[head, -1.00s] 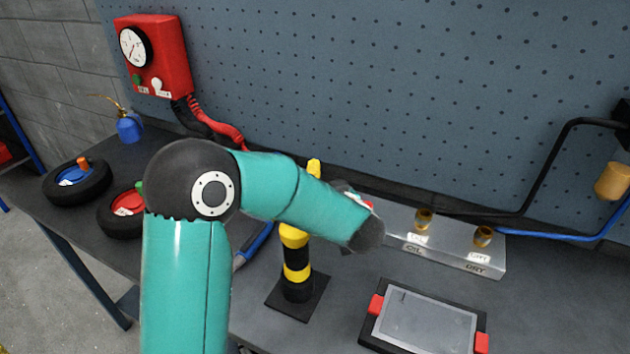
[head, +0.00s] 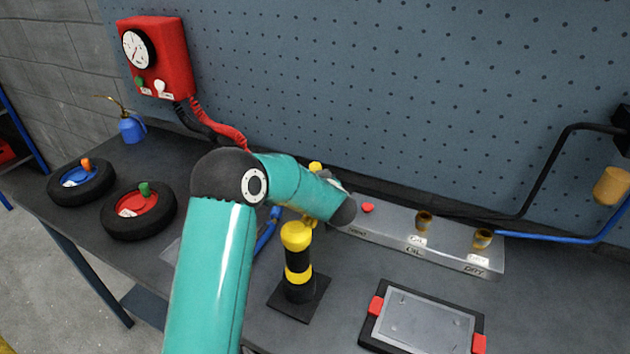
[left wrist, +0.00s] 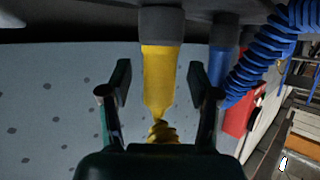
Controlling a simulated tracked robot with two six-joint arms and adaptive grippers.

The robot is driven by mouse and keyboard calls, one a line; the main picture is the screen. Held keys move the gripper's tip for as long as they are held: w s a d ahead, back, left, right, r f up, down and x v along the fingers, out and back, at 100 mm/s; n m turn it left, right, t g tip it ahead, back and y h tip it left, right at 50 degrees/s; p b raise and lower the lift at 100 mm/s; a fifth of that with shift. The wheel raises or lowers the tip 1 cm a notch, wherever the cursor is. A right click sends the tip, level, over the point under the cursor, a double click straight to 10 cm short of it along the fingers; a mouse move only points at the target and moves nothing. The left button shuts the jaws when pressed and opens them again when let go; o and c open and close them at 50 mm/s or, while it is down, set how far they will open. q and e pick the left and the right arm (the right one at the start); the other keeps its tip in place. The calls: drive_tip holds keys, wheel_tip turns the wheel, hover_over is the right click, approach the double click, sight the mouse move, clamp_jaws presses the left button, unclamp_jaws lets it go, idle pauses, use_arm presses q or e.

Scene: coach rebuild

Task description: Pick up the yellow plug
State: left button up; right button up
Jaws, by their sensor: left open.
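The yellow plug (left wrist: 160,75) with a grey collar fills the middle of the left wrist view, a twisted yellow cord at its lower end. My left gripper (left wrist: 160,82) is open, with one finger on each side of the plug and gaps showing on both sides. In the head view my left arm hides the gripper. A yellow bit (head: 315,167) shows above the forearm there; I cannot tell if it is the plug. My right gripper is not in view.
A blue plug (left wrist: 221,65) with a coiled blue hose (left wrist: 262,65) is close beside the yellow one. A yellow-and-black post (head: 298,262) stands below my forearm. A metal block (head: 450,255) with brass cups and a framed tablet (head: 422,325) lie to the right.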

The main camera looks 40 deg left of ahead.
use_arm(q)
clamp_jaws()
idle(0.3)
drive_tip(key=shift+r, duration=0.15)
wheel_tip(320, 180, up, 25)
drive_tip(key=p, duration=0.9)
drive_tip(key=shift+f, duration=0.2)
drive_tip(key=shift+f, duration=0.1)
idle(0.4)
